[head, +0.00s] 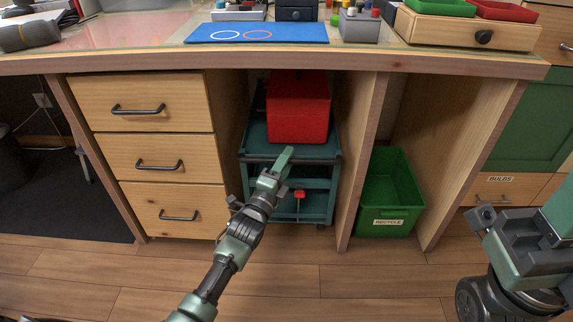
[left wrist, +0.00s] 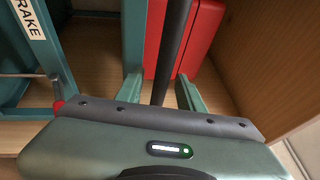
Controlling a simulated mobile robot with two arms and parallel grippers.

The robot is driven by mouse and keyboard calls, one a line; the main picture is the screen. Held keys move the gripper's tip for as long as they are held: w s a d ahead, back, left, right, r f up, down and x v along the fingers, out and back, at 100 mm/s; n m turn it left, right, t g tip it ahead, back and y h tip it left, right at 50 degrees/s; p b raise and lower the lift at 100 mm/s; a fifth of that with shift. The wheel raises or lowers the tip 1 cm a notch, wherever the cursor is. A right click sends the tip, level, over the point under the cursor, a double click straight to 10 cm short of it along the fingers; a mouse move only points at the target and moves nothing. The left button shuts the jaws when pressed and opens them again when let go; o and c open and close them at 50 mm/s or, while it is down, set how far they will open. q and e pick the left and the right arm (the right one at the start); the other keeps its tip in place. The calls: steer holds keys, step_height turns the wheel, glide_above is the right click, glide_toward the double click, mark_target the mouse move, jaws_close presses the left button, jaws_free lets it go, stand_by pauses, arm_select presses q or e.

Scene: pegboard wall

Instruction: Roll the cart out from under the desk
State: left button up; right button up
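The teal cart (head: 260,137) stands in the bay under the desk, beside the drawers. A red box (head: 298,108) sits on its top; it also shows in the left wrist view (left wrist: 205,35). My left gripper (head: 285,157) is at the cart's front top edge. In the left wrist view its two fingers (left wrist: 160,92) are apart, with a dark bar (left wrist: 172,45) of the cart running between them. I cannot tell whether they touch it. A BRAKE label (left wrist: 28,18) and a red lever (left wrist: 57,80) show on the left. My right gripper (head: 485,213) is at the right; its fingers are unclear.
Wooden drawers (head: 158,152) flank the cart on the left, and a desk panel (head: 360,150) on the right. A green recycle bin (head: 390,205) stands beyond that panel. The wooden floor (head: 300,280) in front is clear. The desk top overhangs the cart.

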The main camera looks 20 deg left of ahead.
arm_select(q)
jaws_close()
stand_by(1.4)
